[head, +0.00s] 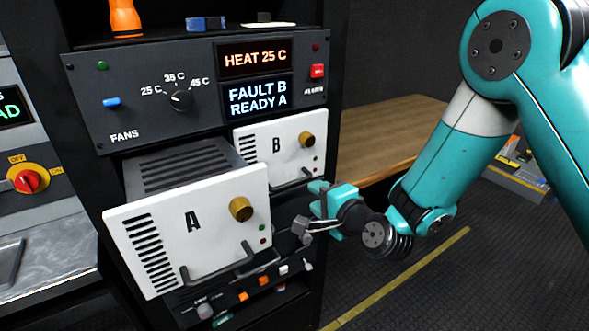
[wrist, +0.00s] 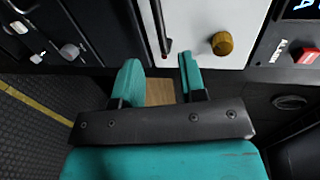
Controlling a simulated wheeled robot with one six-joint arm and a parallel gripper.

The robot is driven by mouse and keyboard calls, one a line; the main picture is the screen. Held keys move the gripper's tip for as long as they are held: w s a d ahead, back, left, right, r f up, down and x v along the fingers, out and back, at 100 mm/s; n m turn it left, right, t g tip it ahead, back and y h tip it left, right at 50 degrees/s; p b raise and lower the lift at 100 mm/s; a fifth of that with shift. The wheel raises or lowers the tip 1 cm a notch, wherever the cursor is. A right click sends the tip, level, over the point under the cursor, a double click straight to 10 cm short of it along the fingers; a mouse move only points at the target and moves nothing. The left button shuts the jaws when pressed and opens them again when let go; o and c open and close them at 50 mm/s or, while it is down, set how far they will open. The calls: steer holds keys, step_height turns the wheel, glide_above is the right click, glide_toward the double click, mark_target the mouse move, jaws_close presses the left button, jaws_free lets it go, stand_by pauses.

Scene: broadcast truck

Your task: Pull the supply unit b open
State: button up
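Supply unit B (head: 258,147) is a white-faced drawer with a brass knob (head: 306,140), sitting back in the rack right of unit A. Its face also shows in the wrist view (wrist: 203,14). My gripper (head: 317,198) is at the lower right of unit B. Its teal fingers are apart and empty in the wrist view (wrist: 158,62). The handle is just ahead of the gap; contact cannot be told.
Supply unit A (head: 215,205) sticks far out of the rack, left of my gripper. Above is the fan panel (head: 140,120) with a display (head: 257,97) reading FAULT B, READY A. A lower panel has small switches (head: 244,296). A wooden top (head: 375,135) lies right. Floor is open at front right.

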mark_target(296, 184)
steer(key=p+x, duration=0.3)
steer(key=x, duration=0.7)
jaws_close()
